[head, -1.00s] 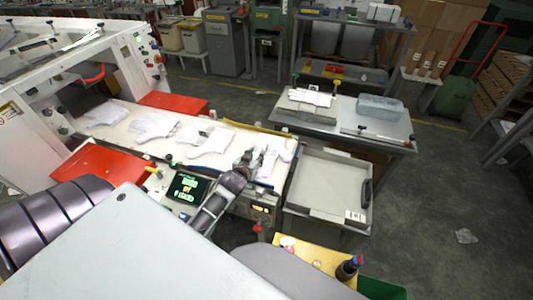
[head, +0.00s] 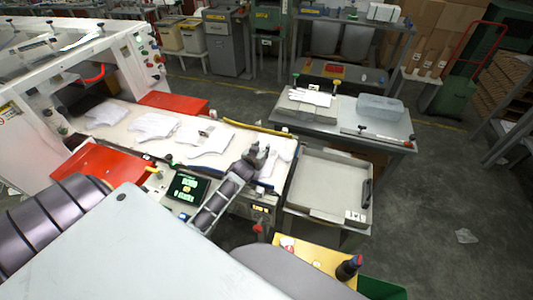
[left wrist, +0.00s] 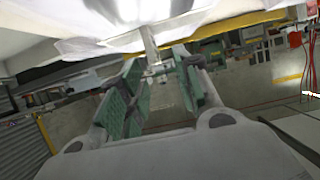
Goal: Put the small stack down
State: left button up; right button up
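My left gripper (head: 258,152) is over the right end of the white bed of the machine, beside a small white film stack (head: 280,150). The gripper partly hides this stack. In the left wrist view its two green-padded fingers (left wrist: 160,72) stand apart with a gap between them. White film (left wrist: 190,20) spreads just beyond the fingertips there, and I see none between the pads. More white film stacks lie farther left on the bed, one in the middle (head: 207,138) and one beside it (head: 152,127). My right gripper is not in view.
A shallow grey tray (head: 325,185) stands empty just right of the bed. Behind it a grey table (head: 350,122) carries a clear bin (head: 380,107) and white sheets. Red panels (head: 105,162) flank the bed.

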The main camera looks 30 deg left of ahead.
pick_arm(q)
jog(key=shift+w+f, duration=0.1)
jog(key=shift+w, duration=0.1)
jog(key=shift+w, duration=0.1)
jog(key=shift+x, duration=2.5)
jog(key=shift+d, duration=0.1)
jog(key=shift+c, duration=0.5)
grip_shut()
